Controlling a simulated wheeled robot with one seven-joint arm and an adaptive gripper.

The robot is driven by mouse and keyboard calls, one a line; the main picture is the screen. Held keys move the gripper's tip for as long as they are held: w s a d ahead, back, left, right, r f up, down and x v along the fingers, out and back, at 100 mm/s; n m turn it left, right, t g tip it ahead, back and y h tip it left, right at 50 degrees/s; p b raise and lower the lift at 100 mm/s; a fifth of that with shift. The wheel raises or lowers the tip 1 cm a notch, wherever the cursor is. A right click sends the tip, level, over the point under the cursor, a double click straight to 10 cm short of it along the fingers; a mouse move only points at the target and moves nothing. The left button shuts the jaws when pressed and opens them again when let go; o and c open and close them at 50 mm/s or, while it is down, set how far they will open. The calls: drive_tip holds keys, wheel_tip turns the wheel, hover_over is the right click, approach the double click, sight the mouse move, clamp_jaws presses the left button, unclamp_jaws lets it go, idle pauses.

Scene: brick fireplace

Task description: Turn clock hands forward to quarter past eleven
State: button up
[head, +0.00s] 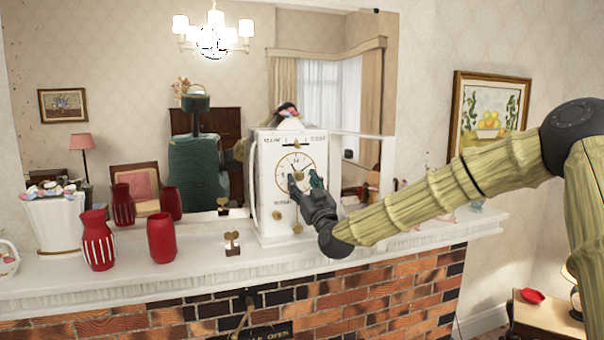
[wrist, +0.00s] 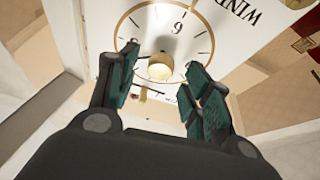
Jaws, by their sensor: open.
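The clock (head: 265,205) is a white box with a round, gold-ringed dial, standing on the mantel. My gripper (head: 305,183) is open in front of the lower right of the dial and hides part of it. In the wrist view, a gold knob (wrist: 160,67) at the dial's middle sits between the spread fingers of my gripper (wrist: 160,64). No contact with the knob is clear. A numeral, 6 or 9, shows above the knob. The exact time cannot be read.
A gold key-shaped piece (head: 232,243) stands on the white mantel (head: 200,268) left of the clock. Red vases (head: 162,238) and a white planter (head: 52,222) stand further left. A large mirror is behind. The brick fireplace (head: 350,300) is below.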

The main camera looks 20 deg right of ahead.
sight(298, 175)
drive_tip(key=shift+p+x, duration=0.35)
drive_tip(key=shift+x, duration=0.85)
drive_tip(key=c, duration=1)
drive_tip(key=shift+d, duration=0.15)
drive_tip(key=m+b, duration=0.1)
drive_tip(key=m+h+b, duration=0.1)
drive_tip(key=b, duration=0.1)
drive_tip(key=shift+a+f+m+h, duration=0.2)
drive_tip(key=shift+f+m+h, duration=0.1)
drive_tip(key=m+h+b, duration=0.2)
drive_tip(key=m+b, duration=0.1)
drive_tip(key=b, duration=0.1)
drive_tip(key=shift+m, duration=0.3)
drive_tip(key=shift+a+r+m+h+b, duration=0.1)
drive_tip(key=shift+r+m+h+b, duration=0.15)
drive_tip(key=shift+m+h+b, duration=0.8)
drive_tip(key=shift+m+y, duration=0.35)
